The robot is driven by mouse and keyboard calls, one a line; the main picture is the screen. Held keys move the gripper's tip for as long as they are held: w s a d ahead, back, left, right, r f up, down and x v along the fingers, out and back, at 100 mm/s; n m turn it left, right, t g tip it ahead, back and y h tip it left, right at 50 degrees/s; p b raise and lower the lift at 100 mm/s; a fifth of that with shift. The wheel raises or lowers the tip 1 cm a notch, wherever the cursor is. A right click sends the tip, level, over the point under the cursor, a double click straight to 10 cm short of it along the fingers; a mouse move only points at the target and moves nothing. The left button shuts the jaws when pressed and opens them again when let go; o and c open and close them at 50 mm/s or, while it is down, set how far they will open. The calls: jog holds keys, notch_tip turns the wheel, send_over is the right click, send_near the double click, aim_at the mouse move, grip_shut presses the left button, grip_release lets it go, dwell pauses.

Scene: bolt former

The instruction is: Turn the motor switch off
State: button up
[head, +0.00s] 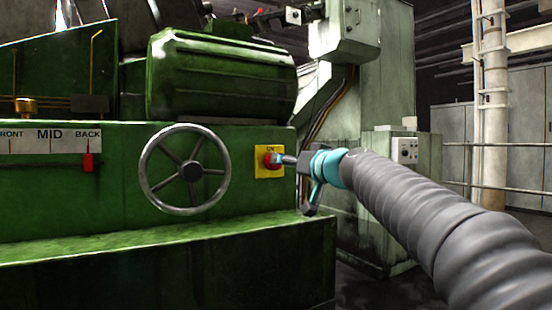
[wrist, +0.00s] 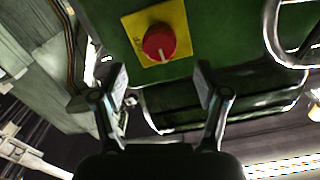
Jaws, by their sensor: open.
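The motor switch is a red round knob (head: 272,160) on a yellow plate (head: 262,172) on the green machine's front face, right of the handwheel. In the wrist view the red knob (wrist: 159,42) sits on its yellow plate (wrist: 178,17), with a white mark on the knob's lower part. My gripper (head: 281,160) is close to the knob in the head view and partly overlaps its right side. In the wrist view my gripper (wrist: 160,82) is open, its two fingers apart and empty, with the knob beyond the fingertips. I cannot tell whether it touches the knob.
A metal handwheel (head: 184,170) is left of the switch. Further left is a FRONT/MID/BACK scale (head: 50,136) with a red pointer (head: 88,162). A green motor housing (head: 222,78) sits above. A grey control box (head: 404,151) and railings are to the right.

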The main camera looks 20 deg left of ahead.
jog(key=p+x, duration=0.2)
jog(key=x, duration=0.5)
jog(key=shift+w+a+p, duration=0.1)
jog(key=shift+w+p, duration=0.05)
jog(key=shift+p, duration=0.2)
jog(key=c, duration=1.2)
